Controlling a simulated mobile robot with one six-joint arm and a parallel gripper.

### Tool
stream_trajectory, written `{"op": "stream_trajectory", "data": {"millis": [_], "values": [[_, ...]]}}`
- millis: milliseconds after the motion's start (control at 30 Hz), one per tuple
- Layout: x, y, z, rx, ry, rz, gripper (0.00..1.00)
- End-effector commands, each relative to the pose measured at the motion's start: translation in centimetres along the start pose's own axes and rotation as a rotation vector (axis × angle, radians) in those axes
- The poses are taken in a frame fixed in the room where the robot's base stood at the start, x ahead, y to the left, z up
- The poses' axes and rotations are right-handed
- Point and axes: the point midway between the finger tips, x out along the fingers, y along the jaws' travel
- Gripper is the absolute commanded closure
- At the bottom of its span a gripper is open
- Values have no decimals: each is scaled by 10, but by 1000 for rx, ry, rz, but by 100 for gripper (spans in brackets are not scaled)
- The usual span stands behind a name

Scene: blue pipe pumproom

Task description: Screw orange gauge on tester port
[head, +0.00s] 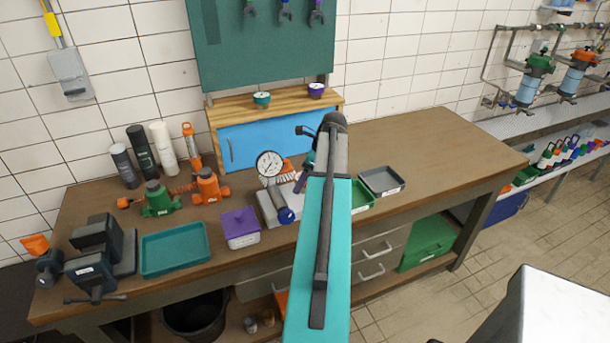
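The tester (275,208) stands on the workbench, just left of my arm, with a white-faced dial gauge (270,164) upright at its back and a blue knob (286,215) at its front. A small orange part (289,166) shows beside the dial, partly hidden; I cannot tell whether it is the orange gauge or whether it is held. My arm covers the tester's right side and its port. My gripper (303,178) is mostly hidden behind my arm, close to the tester's right side. Its fingers and grip are not clear.
A teal gauge (262,99) and a purple gauge (316,90) sit on the wooden shelf (285,102). A purple-lidded box (240,227), a teal tray (174,249) and a vise (97,255) stand left. A grey tray (382,181) lies right; the bench's right end is clear.

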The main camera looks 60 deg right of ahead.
Motion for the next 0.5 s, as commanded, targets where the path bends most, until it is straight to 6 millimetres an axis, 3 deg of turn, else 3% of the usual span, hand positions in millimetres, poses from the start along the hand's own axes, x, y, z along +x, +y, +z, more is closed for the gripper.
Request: {"op": "stream_trajectory", "data": {"millis": [233,500], "values": [[1,0,0,-1,0,0,28],[1,0,0,-1,0,0,71]]}}
